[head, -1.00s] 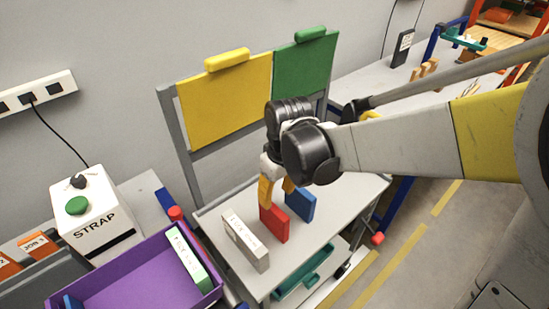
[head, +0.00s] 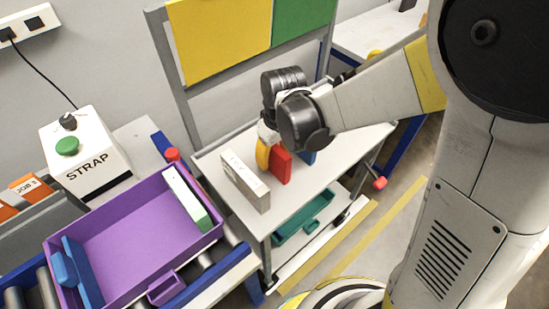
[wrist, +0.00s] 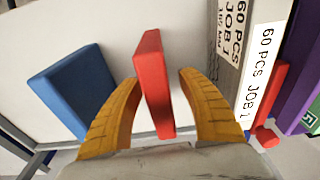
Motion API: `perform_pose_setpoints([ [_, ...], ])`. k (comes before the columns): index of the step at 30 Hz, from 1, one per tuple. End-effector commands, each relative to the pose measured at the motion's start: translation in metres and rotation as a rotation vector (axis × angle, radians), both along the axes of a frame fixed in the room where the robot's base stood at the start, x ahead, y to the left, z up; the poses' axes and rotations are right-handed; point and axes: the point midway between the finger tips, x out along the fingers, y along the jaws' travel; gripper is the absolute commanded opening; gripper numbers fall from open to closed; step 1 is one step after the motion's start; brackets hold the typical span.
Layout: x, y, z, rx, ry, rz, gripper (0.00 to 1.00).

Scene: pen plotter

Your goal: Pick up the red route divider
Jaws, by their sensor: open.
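The red route divider (head: 281,167) stands upright on the light trolley top (head: 220,165), its upper part partly hidden by my gripper in the head view. My gripper (wrist: 160,82) is open in the wrist view. Its two yellow fingers are on either side of the red divider (wrist: 153,80), with a visible gap on each side. In the head view my gripper (head: 268,150) is at the divider's upper part. A blue divider (wrist: 70,85) stands to the left of the fingers in the wrist view, and behind the red one in the head view (head: 309,158).
A grey labelled box (head: 243,180) stands close to the red divider. A purple tray (head: 150,240) holds a white-and-green box (head: 186,198) and a blue piece (head: 82,272). Yellow (head: 215,40) and green (head: 303,22) panels rise behind the trolley.

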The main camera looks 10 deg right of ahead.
Motion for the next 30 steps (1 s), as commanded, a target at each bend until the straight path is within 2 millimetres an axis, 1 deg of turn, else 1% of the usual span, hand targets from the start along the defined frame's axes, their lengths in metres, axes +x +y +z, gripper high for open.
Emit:
perform_pose_setpoints([
  [1, 0.000, 0.000, 0.000, 0.000, 0.000, 0.000, 0.42],
  [2, 0.000, 0.000, 0.000, 0.000, 0.000, 0.000, 0.33],
  [3, 0.000, 0.000, 0.001, 0.000, 0.000, 0.000, 0.21],
  [5, 0.000, 0.000, 0.000, 0.000, 0.000, 0.000, 0.03],
  [6, 0.000, 0.000, 0.001, 0.000, 0.000, 0.000, 0.00],
  [17, 0.000, 0.000, 0.001, 0.000, 0.000, 0.000, 0.00],
  [20, 0.000, 0.000, 0.004, 0.000, 0.000, 0.000, 0.00],
  [23, 0.000, 0.000, 0.012, 0.000, 0.000, 0.000, 0.00],
  [26, 0.000, 0.000, 0.026, 0.000, 0.000, 0.000, 0.00],
  [29, 0.000, 0.000, 0.045, 0.000, 0.000, 0.000, 0.00],
  [30, -0.005, -0.004, 0.050, 0.000, 0.000, -0.001, 0.00],
])
